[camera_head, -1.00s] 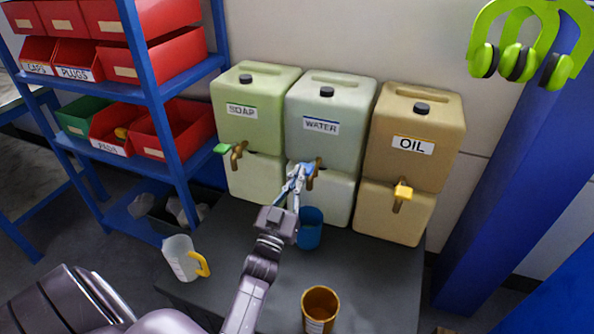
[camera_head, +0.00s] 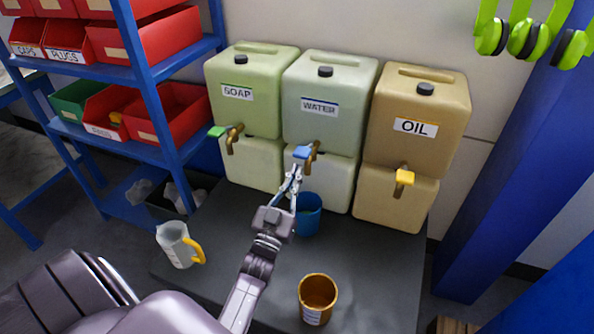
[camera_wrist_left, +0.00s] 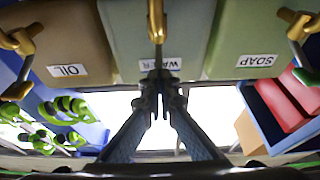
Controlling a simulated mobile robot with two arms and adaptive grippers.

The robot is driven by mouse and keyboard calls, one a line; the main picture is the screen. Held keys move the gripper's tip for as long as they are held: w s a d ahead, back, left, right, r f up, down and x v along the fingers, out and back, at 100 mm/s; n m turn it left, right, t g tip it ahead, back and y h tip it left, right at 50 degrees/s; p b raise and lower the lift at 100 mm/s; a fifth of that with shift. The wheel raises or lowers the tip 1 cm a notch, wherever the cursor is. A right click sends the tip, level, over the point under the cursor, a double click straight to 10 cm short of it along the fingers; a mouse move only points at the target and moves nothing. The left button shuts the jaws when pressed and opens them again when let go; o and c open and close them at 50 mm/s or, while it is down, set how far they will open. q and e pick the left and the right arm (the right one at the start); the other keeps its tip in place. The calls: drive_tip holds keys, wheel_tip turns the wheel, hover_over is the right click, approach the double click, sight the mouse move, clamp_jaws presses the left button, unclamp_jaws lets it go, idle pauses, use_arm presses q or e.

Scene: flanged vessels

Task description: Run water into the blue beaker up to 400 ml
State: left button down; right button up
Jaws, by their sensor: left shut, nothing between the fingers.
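The blue beaker (camera_head: 308,216) stands upright on the dark table, below the brass tap (camera_head: 311,158) of the WATER vessel (camera_head: 330,88). I cannot make out its scale, its water level or a stream. The tap's blue lever (camera_head: 302,152) points to the left. My left gripper (camera_head: 296,172) is shut and empty, just below the lever and left of the spout, in front of the beaker's left edge. In the left wrist view its closed fingertips (camera_wrist_left: 160,78) are near the WATER label (camera_wrist_left: 160,64), with the brass tap (camera_wrist_left: 157,20) beyond them.
The SOAP vessel (camera_head: 250,90) with a green lever stands left, the OIL vessel (camera_head: 418,112) with a yellow lever right. A clear jug (camera_head: 174,245) with a yellow handle and an orange-brown cup (camera_head: 318,296) stand on the table (camera_head: 365,265). A blue bin shelf (camera_head: 152,90) is at left.

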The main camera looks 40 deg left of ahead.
use_arm(q)
drive_tip(key=shift+s+r, duration=0.2)
drive_tip(key=shift+s, duration=0.15)
use_arm(e)
drive_tip(key=shift+s, duration=0.55)
drive_tip(key=shift+w+a, duration=0.2)
drive_tip(key=shift+w, duration=0.05)
drive_tip(key=shift+d, duration=0.15)
idle(1.6)
use_arm(q)
drive_tip(key=shift+r, duration=0.1)
use_arm(e)
drive_tip(key=shift+r, duration=0.1)
idle(0.6)
